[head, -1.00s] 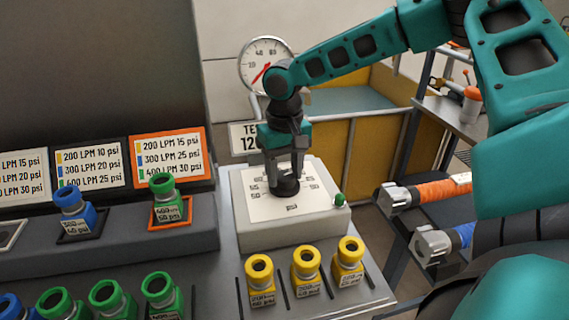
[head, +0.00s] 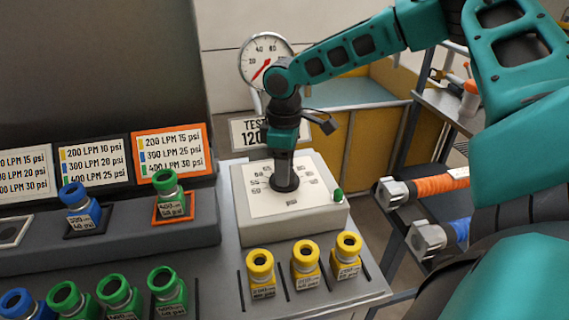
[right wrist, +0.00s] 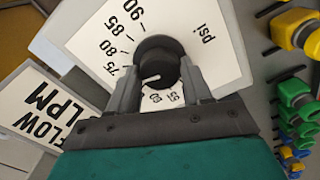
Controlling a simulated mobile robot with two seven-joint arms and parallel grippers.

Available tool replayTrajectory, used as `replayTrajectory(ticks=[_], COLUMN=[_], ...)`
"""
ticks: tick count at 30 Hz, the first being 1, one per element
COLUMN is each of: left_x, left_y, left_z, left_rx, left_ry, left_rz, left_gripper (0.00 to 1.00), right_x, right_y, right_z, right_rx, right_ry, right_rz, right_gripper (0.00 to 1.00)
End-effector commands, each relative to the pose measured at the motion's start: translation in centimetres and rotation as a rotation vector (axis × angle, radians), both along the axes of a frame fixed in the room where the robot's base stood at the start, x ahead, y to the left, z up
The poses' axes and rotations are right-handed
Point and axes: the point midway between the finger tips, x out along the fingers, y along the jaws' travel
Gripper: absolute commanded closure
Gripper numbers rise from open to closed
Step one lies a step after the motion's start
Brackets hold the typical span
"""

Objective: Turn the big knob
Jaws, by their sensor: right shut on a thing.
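The big knob (head: 285,184) is black and round and stands on a white dial plate marked in psi, on top of a pale box (head: 292,220). My right gripper (head: 283,178) reaches down over it from above and is shut on it. In the right wrist view the knob (right wrist: 158,64) sits between the two fingers (right wrist: 160,85), with a white pointer line on its face toward the lower numbers. My left gripper is not in view.
A gauge with a red needle (head: 264,60) is behind the arm. A green button (head: 338,195) is at the box's right corner. Yellow fittings (head: 304,261) stand in front. Green and blue fittings (head: 118,292) are at left, below label cards (head: 170,152).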

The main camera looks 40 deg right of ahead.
Motion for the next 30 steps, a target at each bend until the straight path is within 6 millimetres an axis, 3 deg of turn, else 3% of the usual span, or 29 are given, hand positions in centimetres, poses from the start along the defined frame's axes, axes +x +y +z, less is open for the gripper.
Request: replayTrajectory(ticks=[12, 29, 30], left_x=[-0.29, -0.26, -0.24], left_y=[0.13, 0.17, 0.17], left_z=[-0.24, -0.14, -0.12], left_rx=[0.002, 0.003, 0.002], left_ry=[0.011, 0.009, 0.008], left_rz=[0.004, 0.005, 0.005], left_gripper=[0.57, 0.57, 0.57], right_x=[0.11, 0.12, 0.13], right_y=[-0.01, 0.01, 0.0], right_z=[0.11, 0.1, 0.1], right_rx=[0.0, 0.0, 0.0], right_ry=[-0.004, -0.005, -0.005], right_rz=[0.204, 0.237, 0.236], right_gripper=[0.81, 0.81, 0.5])
